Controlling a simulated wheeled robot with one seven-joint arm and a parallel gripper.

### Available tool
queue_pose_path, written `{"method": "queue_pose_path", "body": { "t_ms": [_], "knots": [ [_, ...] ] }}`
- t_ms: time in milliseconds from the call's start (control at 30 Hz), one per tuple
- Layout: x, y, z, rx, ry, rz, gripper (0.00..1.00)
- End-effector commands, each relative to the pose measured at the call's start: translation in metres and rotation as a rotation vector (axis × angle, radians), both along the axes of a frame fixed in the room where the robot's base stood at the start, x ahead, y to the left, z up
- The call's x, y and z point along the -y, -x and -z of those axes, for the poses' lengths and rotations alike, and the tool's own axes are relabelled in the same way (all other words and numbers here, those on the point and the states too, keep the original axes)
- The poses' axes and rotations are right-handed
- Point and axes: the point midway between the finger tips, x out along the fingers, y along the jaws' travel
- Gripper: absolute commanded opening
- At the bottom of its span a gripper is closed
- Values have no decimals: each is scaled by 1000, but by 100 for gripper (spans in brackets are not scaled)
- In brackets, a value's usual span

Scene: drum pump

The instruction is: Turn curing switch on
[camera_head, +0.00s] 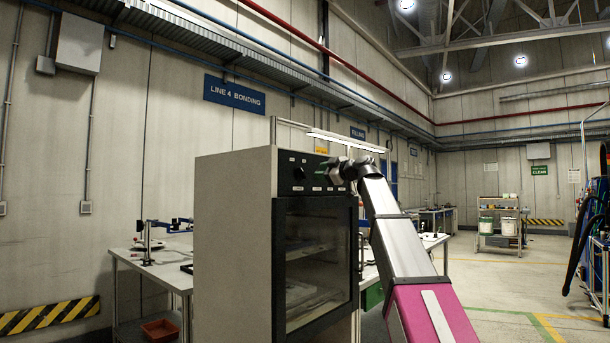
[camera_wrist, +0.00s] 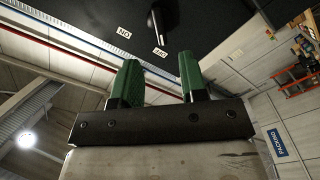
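The curing oven (camera_head: 235,240) is a grey cabinet with a glass door and a black control panel (camera_head: 287,178) on top. In the wrist view a dark switch handle (camera_wrist: 165,18) stands on the black panel. Its narrow end lies nearer the OFF label (camera_wrist: 160,51) than the ON label (camera_wrist: 124,32). My gripper (camera_wrist: 159,62) has two green fingers spread apart, with nothing visible between them. The handle lies just beyond the fingertips, roughly in line with the gap; contact is not visible. In the head view my gripper (camera_head: 328,174) is at the panel's right part and hides the switch.
A round knob (camera_head: 298,173) sits on the panel left of my gripper. Workbenches (camera_head: 150,268) stand behind and beside the oven. The floor (camera_head: 480,285) right of my arm is clear.

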Motion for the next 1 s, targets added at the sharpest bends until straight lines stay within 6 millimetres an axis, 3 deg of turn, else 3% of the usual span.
{"method": "queue_pose_path", "body": {
  "t_ms": [200,400,867,933,1000],
  "knots": [
    [-33,-28,-1,-2,-1,-1,39],
    [-54,-43,-1,-2,-1,-1,39],
    [-63,-50,1,-2,-1,1,39],
    [-63,-50,1,-2,-1,1,23],
    [-63,-50,1,-2,-1,1,0]
  ]
}}
